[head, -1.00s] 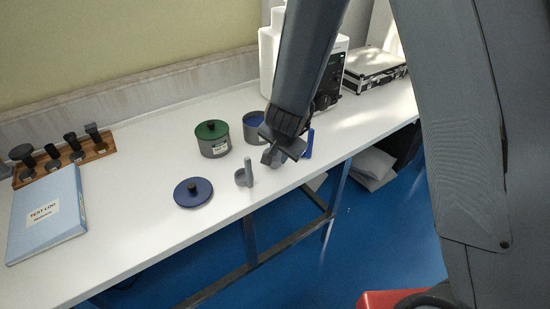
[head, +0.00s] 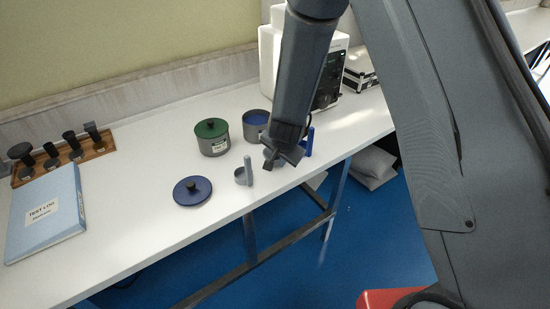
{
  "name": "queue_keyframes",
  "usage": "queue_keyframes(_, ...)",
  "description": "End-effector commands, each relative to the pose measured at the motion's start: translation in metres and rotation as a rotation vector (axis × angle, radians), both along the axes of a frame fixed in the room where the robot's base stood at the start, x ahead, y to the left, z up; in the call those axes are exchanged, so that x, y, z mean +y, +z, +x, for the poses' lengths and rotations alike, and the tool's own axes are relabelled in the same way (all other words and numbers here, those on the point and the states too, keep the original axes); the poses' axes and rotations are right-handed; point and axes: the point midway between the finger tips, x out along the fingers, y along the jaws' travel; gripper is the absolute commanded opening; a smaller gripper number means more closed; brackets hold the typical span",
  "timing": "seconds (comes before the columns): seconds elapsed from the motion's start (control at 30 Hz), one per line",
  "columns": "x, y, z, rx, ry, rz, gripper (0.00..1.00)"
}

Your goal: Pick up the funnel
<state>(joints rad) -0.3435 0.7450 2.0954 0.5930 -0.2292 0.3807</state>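My gripper (head: 281,157) points down over the front part of the white bench, just right of a small grey cup with an upright handle (head: 243,176). I cannot tell whether its fingers are open or shut. A small blue-grey piece (head: 268,153) shows at the gripper's left side, mostly hidden behind it; it may be the funnel, but its shape is unclear. A blue upright piece (head: 309,141) shows just right of the gripper, its lower part partly hidden. No funnel shape is clearly visible.
A grey pot with a green lid (head: 212,138), an open pot with blue contents (head: 256,124) and a blue lid (head: 192,190) stand nearby. A white machine (head: 330,75) is behind my arm. A test log binder (head: 45,215) and wooden rack (head: 95,152) are at left. The bench's front edge is close.

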Motion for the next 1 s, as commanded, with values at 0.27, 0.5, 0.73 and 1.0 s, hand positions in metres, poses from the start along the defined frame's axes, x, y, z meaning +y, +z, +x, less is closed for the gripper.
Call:
queue_keyframes(0.27, 0.0, 0.0, 0.0, 0.0, 0.0, 0.0, 0.0)
queue_keyframes(0.5, 0.0, 0.006, 0.0, -0.001, -0.001, 0.001, 0.0)
queue_keyframes(0.73, 0.0, 0.03, 0.001, -0.003, -0.002, 0.001, 0.0)
queue_keyframes(1.0, -0.003, 0.032, -0.045, -0.001, 0.003, -0.001, 0.0)
